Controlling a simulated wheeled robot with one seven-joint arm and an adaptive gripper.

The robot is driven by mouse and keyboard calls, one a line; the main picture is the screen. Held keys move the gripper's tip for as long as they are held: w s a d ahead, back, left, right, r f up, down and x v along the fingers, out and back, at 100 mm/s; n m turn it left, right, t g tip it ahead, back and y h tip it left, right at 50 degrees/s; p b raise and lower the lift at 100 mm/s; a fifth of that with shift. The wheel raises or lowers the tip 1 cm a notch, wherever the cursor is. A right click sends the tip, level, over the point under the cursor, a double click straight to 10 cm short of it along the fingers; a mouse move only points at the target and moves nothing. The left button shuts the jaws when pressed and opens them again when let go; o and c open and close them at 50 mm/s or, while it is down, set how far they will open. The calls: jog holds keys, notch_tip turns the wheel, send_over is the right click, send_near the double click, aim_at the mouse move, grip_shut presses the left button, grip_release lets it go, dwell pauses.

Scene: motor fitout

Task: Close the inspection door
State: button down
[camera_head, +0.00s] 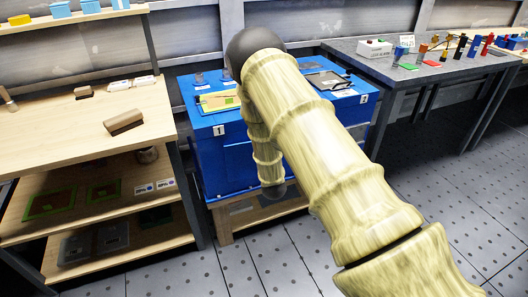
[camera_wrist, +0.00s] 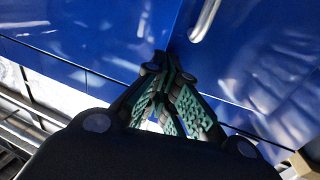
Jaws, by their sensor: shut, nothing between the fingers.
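A blue cabinet (camera_head: 222,158) stands in the middle of the head view, with labels 1 and 2 on its upper edge. My arm covers much of its front, so the inspection door cannot be clearly made out there. In the wrist view, blue panels (camera_wrist: 100,55) fill the upper part, with a dark seam between them and a pale curved handle-like bar (camera_wrist: 205,18) at the top. My gripper (camera_wrist: 167,66), with dark fingers and green pads, is shut and empty. Its tips are close to the blue panels near the seam; whether they touch cannot be told.
A wooden shelf unit (camera_head: 60,118) with small parts stands close on the left. A grey table (camera_head: 420,75) with coloured items is at the back right. The cabinet rests on a low wooden stand (camera_head: 225,222). Tiled floor in front and at right is clear.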

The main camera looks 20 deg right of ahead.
jog(key=shift+x, duration=0.95)
jog(key=shift+d+r, duration=0.1)
jog(key=s, duration=1.4)
jog(key=shift+a, duration=0.4)
